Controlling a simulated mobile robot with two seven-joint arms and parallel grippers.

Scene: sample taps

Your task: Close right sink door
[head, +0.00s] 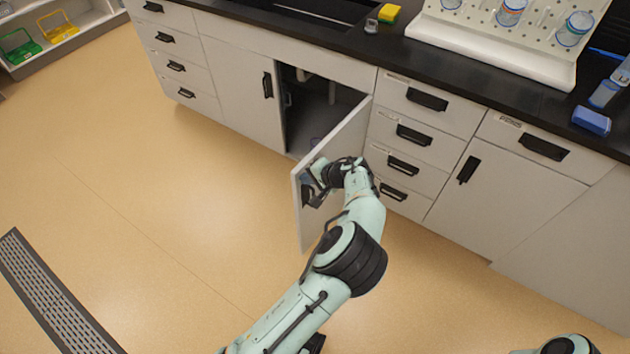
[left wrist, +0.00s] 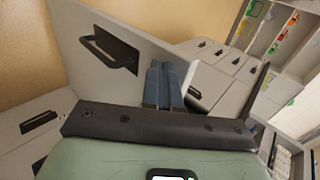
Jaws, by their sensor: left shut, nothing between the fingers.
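The right sink door (head: 338,142) is a light grey panel. It stands wide open, swung out from the cabinet, with its hinge side by the drawer stack. Its outer face with a black handle (left wrist: 112,50) shows in the left wrist view. My left gripper (left wrist: 165,68) is shut and empty, its blue-grey fingers close to the door's outer face, beside the handle. I cannot tell whether they touch the door. In the head view my left arm covers part of the door. My right gripper is not in view.
The sink cabinet opening (head: 312,110) is dark, with pipes inside. The left sink door (head: 243,88) is shut. A drawer stack (head: 415,135) stands right of the opening. The black counter (head: 350,38) holds a white rack (head: 490,45) and a sponge (head: 389,13).

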